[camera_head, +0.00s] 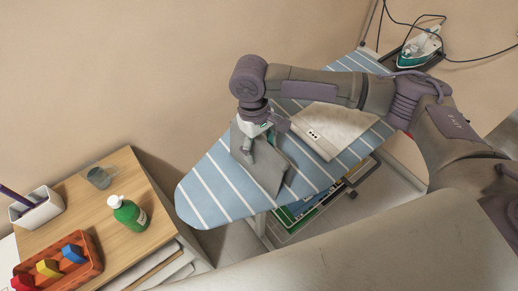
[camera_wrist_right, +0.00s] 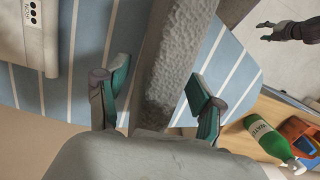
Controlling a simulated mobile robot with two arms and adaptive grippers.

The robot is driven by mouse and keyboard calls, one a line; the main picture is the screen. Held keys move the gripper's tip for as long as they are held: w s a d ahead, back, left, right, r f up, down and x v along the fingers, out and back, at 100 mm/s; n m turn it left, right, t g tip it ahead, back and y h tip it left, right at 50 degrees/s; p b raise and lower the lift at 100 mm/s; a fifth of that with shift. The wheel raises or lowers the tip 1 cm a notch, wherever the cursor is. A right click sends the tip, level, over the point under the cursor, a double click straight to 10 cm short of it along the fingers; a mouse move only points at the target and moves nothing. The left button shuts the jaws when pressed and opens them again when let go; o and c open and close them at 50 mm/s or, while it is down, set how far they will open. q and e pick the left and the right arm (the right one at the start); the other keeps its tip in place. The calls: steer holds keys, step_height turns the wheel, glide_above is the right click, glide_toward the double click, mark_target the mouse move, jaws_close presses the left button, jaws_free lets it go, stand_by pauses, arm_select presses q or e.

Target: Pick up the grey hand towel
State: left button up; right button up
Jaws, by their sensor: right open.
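The grey hand towel (camera_head: 268,172) lies on the blue striped ironing board (camera_head: 203,190), near its narrow left part. In the right wrist view the towel (camera_wrist_right: 178,45) is a rough grey strip running between the fingers. My right gripper (camera_head: 249,146) is over the towel, pointing down. In the wrist view its two teal-padded fingers (camera_wrist_right: 160,78) are apart, one on each side of the strip, with gaps visible. A dark gripper, apparently my left, shows small at the wrist view's upper right (camera_wrist_right: 266,32); its jaw state is unclear.
A beige folded cloth (camera_head: 335,128) with a dotted label lies on the board beside the towel. An iron (camera_head: 420,48) stands at the board's far end. A wooden cabinet (camera_head: 150,222) at left holds a green bottle (camera_head: 128,213), a glass mug (camera_head: 98,177) and an orange crate (camera_head: 88,270).

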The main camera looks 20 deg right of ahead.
arm_select(q)
steer(key=shift+s, duration=0.1)
arm_select(e)
steer(key=c, duration=0.5)
arm_select(q)
steer(key=shift+s+a, duration=0.1)
steer(key=shift+s, duration=0.1)
arm_select(e)
jaws_close()
arm_select(q)
steer(key=shift+f, duration=0.1)
arm_select(e)
steer(key=shift+r, duration=0.15)
